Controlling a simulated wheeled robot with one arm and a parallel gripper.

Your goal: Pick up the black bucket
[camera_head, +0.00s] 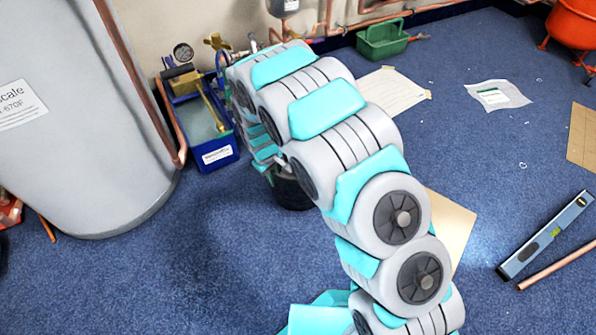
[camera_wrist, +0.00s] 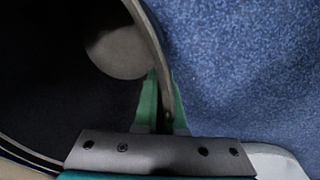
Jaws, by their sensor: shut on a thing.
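The black bucket (camera_head: 293,192) stands on the blue carpet behind my arm in the head view, and most of it is hidden there. In the wrist view the dark inside of the bucket (camera_wrist: 60,70) fills the left side, with its curved rim running down the middle. My gripper (camera_wrist: 164,110) is shut on the rim, with one green finger on each side of the wall. In the head view my arm hides the fingertips. I cannot tell whether the bucket's base touches the floor.
A blue toolbox (camera_head: 212,150) and a large grey tank (camera_head: 85,120) stand left of the bucket. A green basket (camera_head: 382,42) is by the back wall. A spirit level (camera_head: 546,235) and a copper pipe (camera_head: 560,264) lie at the right. The carpet in front is clear.

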